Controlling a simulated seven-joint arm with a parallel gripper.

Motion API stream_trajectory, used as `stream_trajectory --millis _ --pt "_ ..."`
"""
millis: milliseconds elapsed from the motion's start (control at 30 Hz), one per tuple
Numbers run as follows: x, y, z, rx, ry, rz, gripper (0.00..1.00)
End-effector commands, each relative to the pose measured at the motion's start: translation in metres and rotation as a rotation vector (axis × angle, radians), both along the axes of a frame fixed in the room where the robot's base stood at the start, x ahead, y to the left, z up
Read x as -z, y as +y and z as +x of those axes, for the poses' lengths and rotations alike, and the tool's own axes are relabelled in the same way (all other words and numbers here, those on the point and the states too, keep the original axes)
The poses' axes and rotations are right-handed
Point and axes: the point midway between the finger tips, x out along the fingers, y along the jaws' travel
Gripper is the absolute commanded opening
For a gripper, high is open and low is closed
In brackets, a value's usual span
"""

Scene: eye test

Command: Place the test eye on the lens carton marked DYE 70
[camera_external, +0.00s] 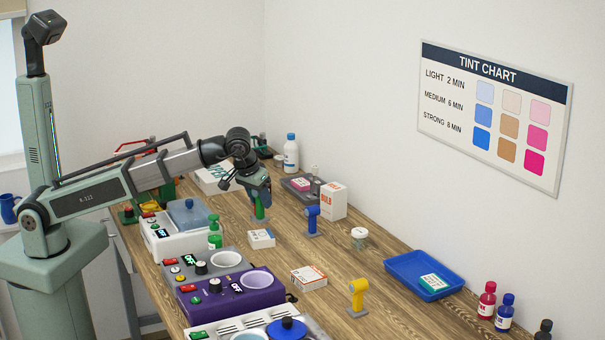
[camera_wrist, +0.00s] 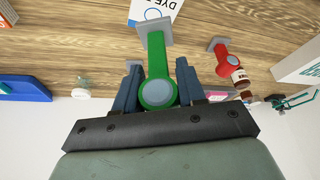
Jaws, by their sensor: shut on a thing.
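My gripper (camera_external: 259,192) is shut on a green test eye (camera_external: 259,209), a stalk with a round pale disc and a grey foot. In the wrist view the test eye (camera_wrist: 155,62) sits between the two blue fingers (camera_wrist: 158,88). Its foot is beside or over the edge of a white carton (camera_wrist: 158,8) with a blue ring and the letters DYE; the number is cut off. In the external view a white carton with blue print (camera_external: 261,238) lies just in front of the held test eye. I cannot tell whether the foot touches anything.
A blue test eye (camera_external: 312,220) and a white jar (camera_external: 359,240) stand to the right. Nearer are an orange-marked carton (camera_external: 308,277) and a yellow test eye (camera_external: 358,296). A tall carton (camera_external: 333,200) stands behind. A red test eye (camera_wrist: 222,62) shows in the wrist view.

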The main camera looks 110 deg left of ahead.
Motion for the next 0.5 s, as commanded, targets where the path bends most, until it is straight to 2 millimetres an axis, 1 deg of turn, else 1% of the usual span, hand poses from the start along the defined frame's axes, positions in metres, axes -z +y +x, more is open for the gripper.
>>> stream_trajectory --millis 33,167,400,500 --pt "0.004 0.0 0.0 0.0 0.0 0.0 0.04" --pt "0.01 0.0 0.0 0.0 -0.001 0.001 0.04" --pt "0.036 0.0 0.0 0.002 0.0 0.0 0.04" --pt "0.043 0.0 0.0 0.001 -0.001 0.0 0.04"
